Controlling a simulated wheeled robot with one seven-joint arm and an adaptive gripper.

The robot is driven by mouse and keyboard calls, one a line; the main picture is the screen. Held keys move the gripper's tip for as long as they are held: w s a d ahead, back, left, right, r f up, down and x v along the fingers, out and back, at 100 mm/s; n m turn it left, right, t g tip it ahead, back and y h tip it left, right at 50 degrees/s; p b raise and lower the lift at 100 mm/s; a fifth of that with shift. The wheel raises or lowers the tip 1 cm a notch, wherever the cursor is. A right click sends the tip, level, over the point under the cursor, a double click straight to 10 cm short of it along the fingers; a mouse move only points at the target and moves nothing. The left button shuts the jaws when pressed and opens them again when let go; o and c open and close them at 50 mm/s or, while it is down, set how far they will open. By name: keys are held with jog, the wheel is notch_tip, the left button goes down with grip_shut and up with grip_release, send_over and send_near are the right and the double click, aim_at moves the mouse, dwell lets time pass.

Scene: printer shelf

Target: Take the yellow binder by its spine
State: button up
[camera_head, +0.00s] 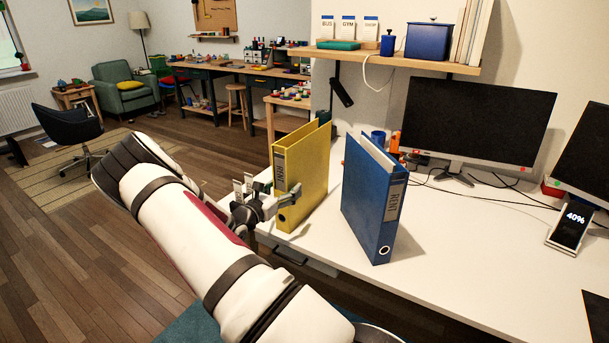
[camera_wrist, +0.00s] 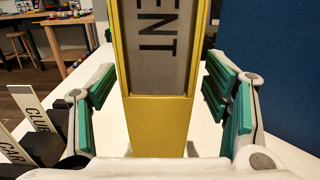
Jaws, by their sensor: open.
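The yellow binder (camera_head: 308,172) stands upright near the left edge of the white desk, its spine with a grey label facing my arm. My gripper (camera_head: 277,199) is at the lower part of that spine. In the wrist view the spine (camera_wrist: 160,118) stands between the two green-padded fingers of my gripper (camera_wrist: 164,100). The fingers are open, with a gap on each side of the spine. A blue binder (camera_head: 370,205) with a similar label stands upright to the right of the yellow one; its blue side shows in the wrist view (camera_wrist: 270,70).
The white desk (camera_head: 450,265) has free room right of the blue binder. A monitor (camera_head: 478,120), cables and a phone on a stand (camera_head: 570,226) are farther right. A shelf (camera_head: 400,60) hangs above. Small labelled cards (camera_wrist: 25,115) show at the wrist view's left.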

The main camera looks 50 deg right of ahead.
aim_at(304, 174)
jog(key=shift+w+d, duration=0.15)
jog(key=shift+d, duration=0.65)
jog(key=shift+w+d, duration=0.1)
jog(key=shift+d, duration=0.65)
jog(key=c, duration=1.4)
grip_shut()
jog(key=shift+r, duration=0.2)
